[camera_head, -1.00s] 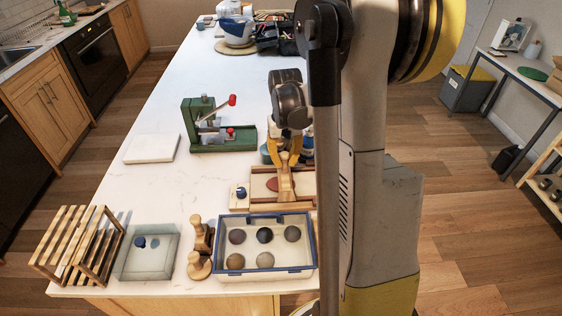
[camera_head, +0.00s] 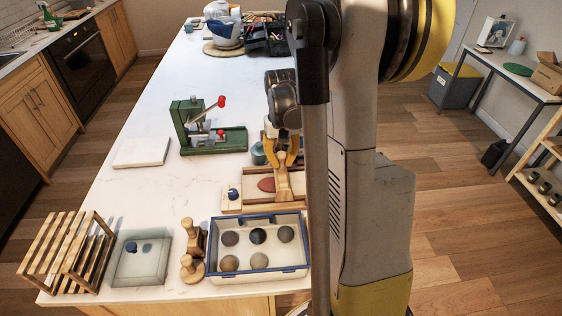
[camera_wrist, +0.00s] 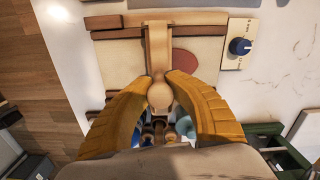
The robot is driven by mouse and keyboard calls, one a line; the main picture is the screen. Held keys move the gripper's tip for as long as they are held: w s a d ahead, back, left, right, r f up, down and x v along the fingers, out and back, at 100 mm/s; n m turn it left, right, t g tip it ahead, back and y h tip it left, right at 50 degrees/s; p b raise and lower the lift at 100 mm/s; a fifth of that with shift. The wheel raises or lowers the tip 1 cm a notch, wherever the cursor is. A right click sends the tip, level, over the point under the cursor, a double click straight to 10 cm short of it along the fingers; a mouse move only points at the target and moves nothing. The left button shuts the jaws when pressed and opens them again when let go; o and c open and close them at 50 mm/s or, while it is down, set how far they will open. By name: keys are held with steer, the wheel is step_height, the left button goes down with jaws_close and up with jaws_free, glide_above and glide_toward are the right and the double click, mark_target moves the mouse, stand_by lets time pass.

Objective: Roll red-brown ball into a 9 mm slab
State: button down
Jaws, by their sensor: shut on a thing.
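The red-brown clay (camera_head: 266,184) lies on the wooden rolling board (camera_head: 240,206), looking like a flattened round, partly covered on its right by the wooden rolling pin (camera_head: 283,183). My gripper (camera_head: 282,152) is shut on the knobbed handle end of the pin. In the wrist view, my gripper's yellow fingers (camera_wrist: 160,80) close around the round knob, and the pin (camera_wrist: 157,45) extends across the board. The clay (camera_wrist: 185,62) shows right of the pin there. The clay's thickness cannot be told.
A small block with a blue dial (camera_head: 232,193) sits at the board's left. A blue-rimmed tray (camera_head: 258,275) with several clay balls stands in front. A green press (camera_head: 210,140) stands behind left. Wooden stamps (camera_head: 191,268) are left of the tray.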

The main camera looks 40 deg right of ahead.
steer(key=shift+w+a+r, duration=0.1)
steer(key=shift+w+a, duration=0.45)
steer(key=shift+a, duration=0.15)
steer(key=shift+w+a+f, duration=0.25)
steer(key=shift+w+a, duration=0.05)
steer(key=shift+a, duration=0.25)
